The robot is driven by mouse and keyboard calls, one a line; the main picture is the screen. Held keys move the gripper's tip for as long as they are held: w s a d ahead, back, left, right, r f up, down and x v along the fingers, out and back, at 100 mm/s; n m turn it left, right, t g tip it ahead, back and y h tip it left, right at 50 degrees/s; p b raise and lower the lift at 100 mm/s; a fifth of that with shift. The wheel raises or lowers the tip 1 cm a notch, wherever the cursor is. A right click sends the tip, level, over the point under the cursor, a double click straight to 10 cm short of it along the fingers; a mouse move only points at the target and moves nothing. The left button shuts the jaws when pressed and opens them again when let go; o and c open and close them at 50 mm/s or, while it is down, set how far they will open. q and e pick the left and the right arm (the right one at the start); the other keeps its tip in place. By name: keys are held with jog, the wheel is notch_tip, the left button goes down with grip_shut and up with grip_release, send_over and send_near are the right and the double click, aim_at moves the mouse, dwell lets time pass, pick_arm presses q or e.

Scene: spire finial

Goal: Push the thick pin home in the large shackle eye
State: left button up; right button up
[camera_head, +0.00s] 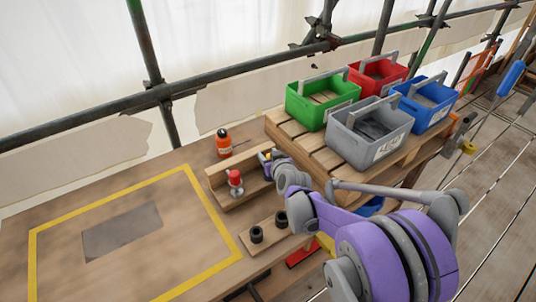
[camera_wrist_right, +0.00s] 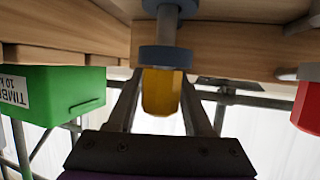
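My right gripper (camera_head: 268,157) reaches in from the right to the small wooden rack (camera_head: 219,199) on the bench. In the right wrist view its two fingers (camera_wrist_right: 160,95) stand on either side of a yellow handle (camera_wrist_right: 161,92). Above the handle in that view are a blue collar (camera_wrist_right: 162,56) and a grey shaft (camera_wrist_right: 167,24). I cannot tell whether the fingers press on the handle, or whether this is the thick pin. A red-topped piece (camera_head: 235,177) with a pale base stands at the rack. No shackle eye can be made out. My left gripper is out of view.
An orange bottle (camera_head: 223,145) stands behind the rack. Two black rings (camera_head: 257,234) sit on a small board in front. Green (camera_head: 322,99), red, grey and blue crates stand on a pallet behind. The yellow-framed area (camera_head: 180,245) at left holds only a grey plate (camera_head: 122,231).

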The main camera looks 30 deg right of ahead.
jog(key=shift+o, duration=1)
jog(key=shift+a, duration=0.1)
jog(key=shift+s+a+r, duration=0.1)
jog(key=shift+s, duration=0.1)
jog(key=p+v, duration=0.1)
jog(key=v, duration=0.9)
jog(key=shift+s+d, duration=0.2)
jog(key=shift+d, duration=0.05)
jog(key=shift+r, duration=0.1)
